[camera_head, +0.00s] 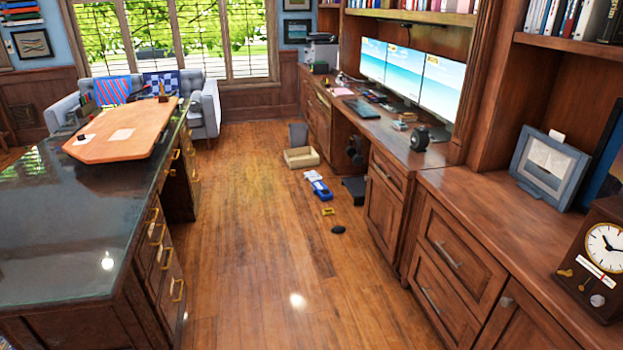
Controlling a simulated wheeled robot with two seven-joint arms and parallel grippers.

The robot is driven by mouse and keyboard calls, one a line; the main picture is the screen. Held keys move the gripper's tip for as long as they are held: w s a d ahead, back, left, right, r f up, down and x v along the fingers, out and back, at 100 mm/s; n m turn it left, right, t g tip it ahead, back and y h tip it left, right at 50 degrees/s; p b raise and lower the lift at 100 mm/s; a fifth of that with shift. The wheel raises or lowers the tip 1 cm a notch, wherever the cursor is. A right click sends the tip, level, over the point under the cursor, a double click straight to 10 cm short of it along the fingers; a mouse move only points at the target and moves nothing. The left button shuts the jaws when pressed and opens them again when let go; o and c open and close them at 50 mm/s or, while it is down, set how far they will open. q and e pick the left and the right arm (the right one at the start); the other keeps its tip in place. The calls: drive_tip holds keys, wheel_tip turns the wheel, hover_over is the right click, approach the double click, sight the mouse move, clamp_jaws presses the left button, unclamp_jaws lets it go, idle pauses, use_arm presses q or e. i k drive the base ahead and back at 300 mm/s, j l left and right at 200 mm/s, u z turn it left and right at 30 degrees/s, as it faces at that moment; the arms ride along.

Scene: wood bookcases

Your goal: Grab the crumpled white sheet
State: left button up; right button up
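I cannot make out a crumpled white sheet for certain. A small white item (313,175) lies on the floor beside a blue object (321,190); it is too small to tell if it is crumpled paper. Flat pale sheets (121,135) lie on the orange-brown desk board at the left. Neither of my grippers is in view.
An open beige box (301,158) and a grey bin (298,134) stand on the floor. A yellow item (328,211) and a dark item (338,230) lie nearer. A dark-topped desk (60,230) is left, wood cabinets (455,255) right. The floor (245,240) between is clear.

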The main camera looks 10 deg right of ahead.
sight(313, 177)
drive_tip(key=i, duration=4.65)
drive_tip(key=i+z, duration=0.2)
drive_tip(key=i, duration=0.4)
drive_tip(key=i+z, duration=0.2)
drive_tip(key=i, duration=0.45)
drive_tip(key=i+j+z, duration=0.15)
drive_tip(key=i, duration=0.45)
